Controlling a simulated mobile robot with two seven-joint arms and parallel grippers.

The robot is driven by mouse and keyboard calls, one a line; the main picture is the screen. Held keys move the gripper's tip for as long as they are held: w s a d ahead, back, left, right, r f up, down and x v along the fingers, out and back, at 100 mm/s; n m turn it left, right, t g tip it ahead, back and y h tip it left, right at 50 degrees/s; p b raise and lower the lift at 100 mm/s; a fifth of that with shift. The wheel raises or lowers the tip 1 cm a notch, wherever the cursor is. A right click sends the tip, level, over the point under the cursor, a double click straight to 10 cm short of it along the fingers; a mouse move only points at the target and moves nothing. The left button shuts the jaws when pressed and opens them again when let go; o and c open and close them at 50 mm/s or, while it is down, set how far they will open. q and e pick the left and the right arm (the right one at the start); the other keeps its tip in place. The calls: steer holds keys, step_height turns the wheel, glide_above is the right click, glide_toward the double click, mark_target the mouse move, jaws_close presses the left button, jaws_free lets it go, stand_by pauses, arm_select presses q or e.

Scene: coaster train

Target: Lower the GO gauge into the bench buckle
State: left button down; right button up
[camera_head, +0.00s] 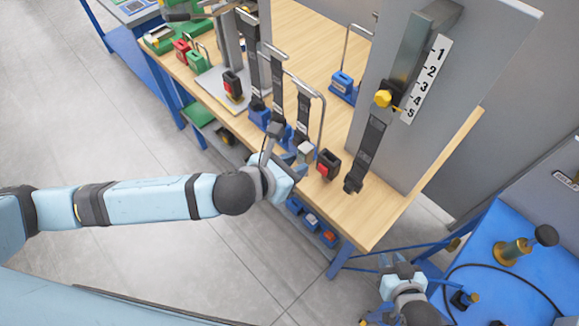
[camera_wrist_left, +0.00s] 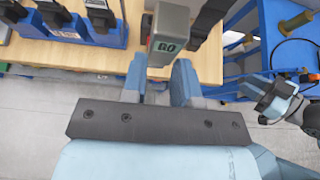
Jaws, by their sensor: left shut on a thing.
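The GO gauge is a grey block with a green "GO" label in the left wrist view (camera_wrist_left: 170,28); it also shows in the head view (camera_head: 304,152). My left gripper (camera_wrist_left: 159,78) is shut on it and holds it over the bench's front edge. The bench buckle (camera_head: 328,164), black with a red button, stands on the wood just right of the gauge in the head view. In the wrist view it is mostly hidden behind the gauge. My right gripper (camera_head: 400,268) is away from the bench at lower right; its finger opening is unclear.
Black straps on blue bases (camera_head: 258,113) stand left of the gauge. A grey panel with a numbered scale (camera_head: 425,80) and a hanging strap (camera_head: 368,150) rises right of the buckle. Another red-button buckle (camera_head: 232,84) stands further left. A blue table (camera_head: 500,285) is at right.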

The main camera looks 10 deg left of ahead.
mark_target(311, 152)
arm_select(q)
steer(key=shift+w+d+r, duration=0.1)
steer(key=shift+w+d, duration=0.55)
steer(key=shift+w, duration=0.2)
steer(key=shift+w+d, duration=0.5)
steer(key=shift+w, duration=0.15)
steer(key=shift+w+d, duration=0.45)
steer(key=shift+w, duration=0.2)
steer(key=b+x, duration=0.1)
steer(key=x, duration=0.4)
arm_select(e)
steer(key=shift+s+d+f+n, duration=0.1)
steer(key=shift+d+f+n, duration=0.1)
steer(key=shift+n, duration=0.1)
arm_select(q)
steer(key=shift+r, duration=0.1)
arm_select(e)
steer(key=shift+a+r, duration=0.1)
steer(key=shift+a, duration=0.05)
arm_select(q)
steer(key=shift+p, duration=0.5)
arm_select(e)
steer(key=shift+w+r, duration=0.25)
steer(key=shift+r, duration=0.25)
